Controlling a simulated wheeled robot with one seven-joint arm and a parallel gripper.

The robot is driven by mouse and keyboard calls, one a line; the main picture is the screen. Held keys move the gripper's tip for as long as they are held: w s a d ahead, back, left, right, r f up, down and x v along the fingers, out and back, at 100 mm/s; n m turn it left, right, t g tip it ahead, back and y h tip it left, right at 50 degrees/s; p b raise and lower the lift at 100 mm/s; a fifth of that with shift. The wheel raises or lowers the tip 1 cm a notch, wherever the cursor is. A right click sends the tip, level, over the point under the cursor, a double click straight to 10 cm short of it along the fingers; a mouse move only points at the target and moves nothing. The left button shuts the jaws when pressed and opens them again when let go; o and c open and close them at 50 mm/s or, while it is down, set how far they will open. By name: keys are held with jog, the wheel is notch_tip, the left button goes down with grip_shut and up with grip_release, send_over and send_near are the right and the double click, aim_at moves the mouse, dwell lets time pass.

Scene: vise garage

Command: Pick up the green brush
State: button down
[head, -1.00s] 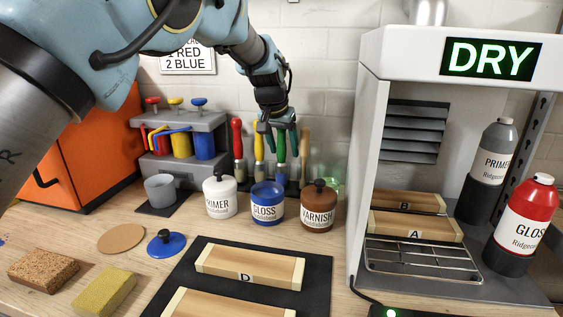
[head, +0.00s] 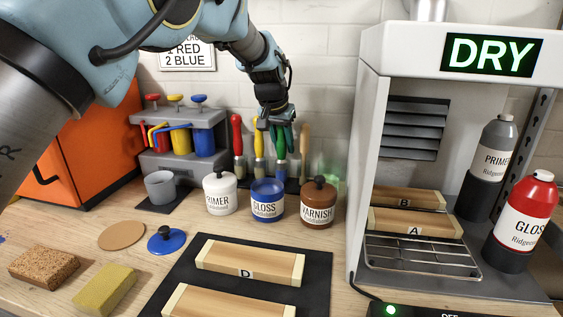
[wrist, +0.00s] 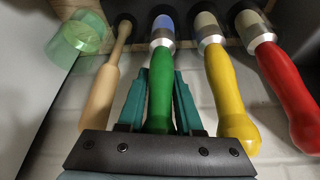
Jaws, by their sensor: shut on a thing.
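The green brush (wrist: 160,92) hangs or stands in the rack with its handle toward my gripper. In the wrist view its handle lies between my gripper's two teal fingers (wrist: 159,103), and its metal collar is near the dark rack at the top. In the head view my gripper (head: 282,130) is at the upper part of the green handle, shut on it. The fingers hide part of the handle. The brush's lower end still appears at the rack, beside the yellow brush (head: 258,142) and the wooden-handled brush (head: 305,145).
A red brush (head: 237,132) stands farther left. A greenish clear cup (wrist: 82,38) is close to the wooden-handled brush. The drying cabinet (head: 367,150) stands right.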

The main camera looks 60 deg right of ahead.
notch_tip(320, 180, up, 10)
jog(key=shift+r+b, duration=0.1)
jog(key=shift+b, duration=0.45)
dwell(0.8)
